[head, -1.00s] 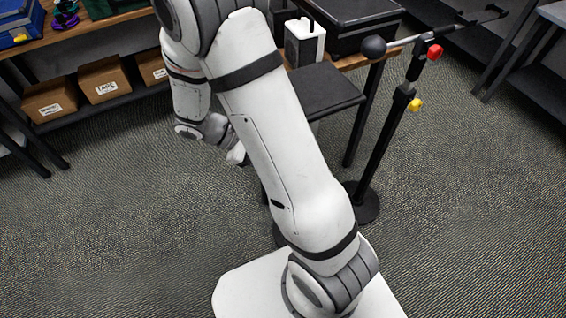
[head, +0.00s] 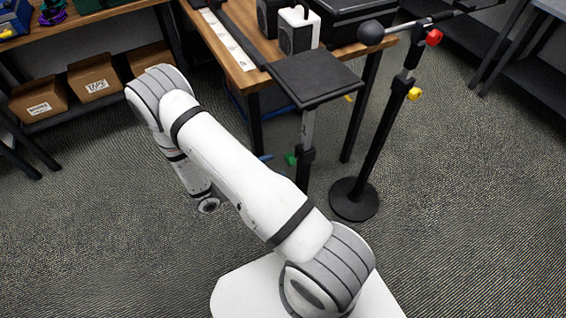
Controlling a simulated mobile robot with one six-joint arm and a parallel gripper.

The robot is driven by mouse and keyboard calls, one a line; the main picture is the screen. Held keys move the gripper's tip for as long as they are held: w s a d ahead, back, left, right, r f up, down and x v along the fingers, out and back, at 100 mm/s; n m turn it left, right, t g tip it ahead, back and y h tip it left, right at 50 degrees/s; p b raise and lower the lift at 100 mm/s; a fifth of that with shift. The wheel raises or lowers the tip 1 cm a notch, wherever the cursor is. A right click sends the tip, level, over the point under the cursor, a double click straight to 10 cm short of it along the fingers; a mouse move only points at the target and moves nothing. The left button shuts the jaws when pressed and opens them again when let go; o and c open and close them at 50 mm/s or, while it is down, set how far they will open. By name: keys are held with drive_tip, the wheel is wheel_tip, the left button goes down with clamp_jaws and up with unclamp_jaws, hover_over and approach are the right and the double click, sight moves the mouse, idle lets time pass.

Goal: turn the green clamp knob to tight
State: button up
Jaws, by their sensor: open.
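The green clamp knob (head: 290,159) sticks out to the left of the post (head: 307,135) of a stand with a square black top plate (head: 316,78). It is small here, and I cannot tell how tight it is. The post's lower end is hidden behind my arm. My arm reaches up and left from my base, then bends down to a wrist joint left of and below the knob, apart from it. My gripper does not show beyond that wrist; my arm links seem to hide it.
A wooden table (head: 240,82) stands behind the knob. A second stand with a round base (head: 354,200), a red knob (head: 433,37) and a yellow knob (head: 414,94) stands to the right. Boxes (head: 95,78) fill a low shelf at left. Floor at left is clear.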

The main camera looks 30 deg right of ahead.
sight(290, 160)
drive_tip(key=d, duration=0.4)
drive_tip(key=shift+w, duration=0.1)
drive_tip(key=shift+c, duration=0.5)
drive_tip(key=c, duration=0.9)
